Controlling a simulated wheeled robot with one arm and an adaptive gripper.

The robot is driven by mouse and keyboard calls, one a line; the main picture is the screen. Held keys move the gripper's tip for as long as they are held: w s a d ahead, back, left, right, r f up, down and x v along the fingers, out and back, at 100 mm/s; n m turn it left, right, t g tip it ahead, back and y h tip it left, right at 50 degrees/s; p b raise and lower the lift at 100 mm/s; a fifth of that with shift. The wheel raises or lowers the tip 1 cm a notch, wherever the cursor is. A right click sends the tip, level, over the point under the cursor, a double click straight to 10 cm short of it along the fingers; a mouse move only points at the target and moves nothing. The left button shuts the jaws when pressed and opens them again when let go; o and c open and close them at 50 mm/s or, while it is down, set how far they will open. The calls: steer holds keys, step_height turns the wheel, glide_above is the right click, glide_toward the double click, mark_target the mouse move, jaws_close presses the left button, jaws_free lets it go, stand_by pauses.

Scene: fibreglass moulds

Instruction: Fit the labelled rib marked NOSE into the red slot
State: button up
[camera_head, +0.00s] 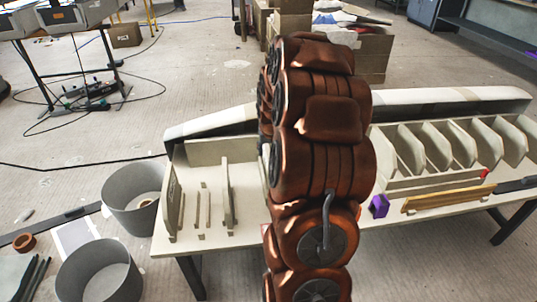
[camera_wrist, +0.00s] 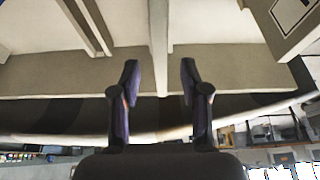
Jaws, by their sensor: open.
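My gripper (camera_wrist: 160,82) is open in the wrist view, with its two dark fingers apart. An upright pale rib (camera_wrist: 159,40) lies in line with the gap between them; I cannot tell whether it reaches between the fingertips. In the head view my arm hides the gripper. Several thin upright ribs, one of them tall (camera_head: 228,195), stand on the left part of the pale bench. I cannot read NOSE on any rib. A small red patch (camera_head: 484,174) shows at the right, near the rib row; I cannot tell if it is the red slot.
The pale bench (camera_head: 250,238) has a row of larger ribs (camera_head: 437,147) at right. A purple block (camera_head: 379,206) and a wooden strip (camera_head: 448,199) lie along its front. Grey buckets (camera_head: 134,208) stand on the floor at left. A pale panel (camera_wrist: 292,22) rises at upper right in the wrist view.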

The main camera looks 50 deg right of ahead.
steer(key=v, duration=0.4)
steer(key=shift+r, duration=0.1)
stand_by(0.4)
steer(key=s+a+r+n+g+y, duration=0.1)
steer(key=s+a+n, duration=0.15)
steer(key=a, duration=0.85)
steer(key=s+a+r+n+g+y, duration=0.1)
steer(key=s+a, duration=0.3)
steer(key=a, duration=0.6)
steer(key=s+a+n+g, duration=0.4)
steer(key=s+a, duration=1)
steer(key=s, duration=0.5)
step_height(320, 180, up, 25)
steer(key=s+p, duration=0.2)
steer(key=p, duration=2.1)
steer(key=shift+a+t+y, duration=0.15)
steer(key=shift+t+y, duration=0.15)
